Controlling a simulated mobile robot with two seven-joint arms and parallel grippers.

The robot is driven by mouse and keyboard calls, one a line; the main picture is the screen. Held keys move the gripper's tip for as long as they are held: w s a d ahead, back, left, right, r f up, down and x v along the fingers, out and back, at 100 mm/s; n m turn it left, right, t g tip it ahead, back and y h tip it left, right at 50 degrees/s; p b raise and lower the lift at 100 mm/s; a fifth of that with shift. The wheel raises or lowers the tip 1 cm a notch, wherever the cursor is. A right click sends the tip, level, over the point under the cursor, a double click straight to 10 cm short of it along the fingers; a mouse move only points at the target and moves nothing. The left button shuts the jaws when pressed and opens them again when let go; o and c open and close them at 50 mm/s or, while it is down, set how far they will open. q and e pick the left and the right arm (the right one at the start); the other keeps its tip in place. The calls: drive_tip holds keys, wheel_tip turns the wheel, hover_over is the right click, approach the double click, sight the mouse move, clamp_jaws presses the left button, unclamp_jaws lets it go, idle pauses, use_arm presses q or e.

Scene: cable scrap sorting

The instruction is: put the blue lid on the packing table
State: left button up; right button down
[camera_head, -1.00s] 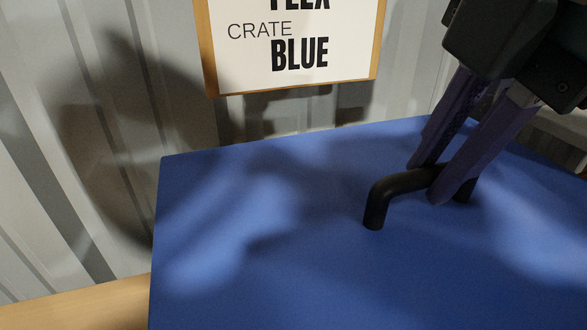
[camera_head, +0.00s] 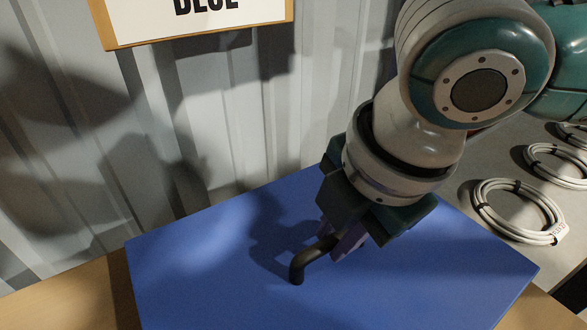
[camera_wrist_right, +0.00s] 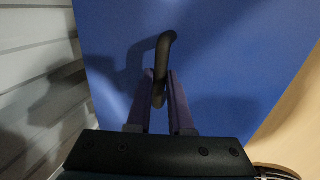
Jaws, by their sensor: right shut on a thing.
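The blue lid (camera_head: 215,290) is a flat blue panel with a black bar handle (camera_head: 298,268). It fills the lower middle of the head view, and it also shows in the right wrist view (camera_wrist_right: 230,60). My right gripper (camera_head: 342,245) comes down from the upper right and is shut on the handle. In the right wrist view the two purple fingers of the right gripper (camera_wrist_right: 160,98) lie on either side of the handle (camera_wrist_right: 165,50). What lies under the lid is hidden. My left gripper is not in view.
A corrugated grey metal wall (camera_head: 230,110) stands behind the lid, with a framed sign (camera_head: 190,22) on it. A wooden surface (camera_head: 75,300) shows at lower left. Coils of pale cable (camera_head: 520,212) lie on a grey surface (camera_head: 480,165) at right.

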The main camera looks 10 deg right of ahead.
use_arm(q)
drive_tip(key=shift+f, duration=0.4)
use_arm(e)
drive_tip(key=shift+f, duration=1.4)
drive_tip(key=shift+f, duration=0.1)
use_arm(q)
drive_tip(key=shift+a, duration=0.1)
use_arm(e)
drive_tip(key=c, duration=0.8)
unclamp_jaws()
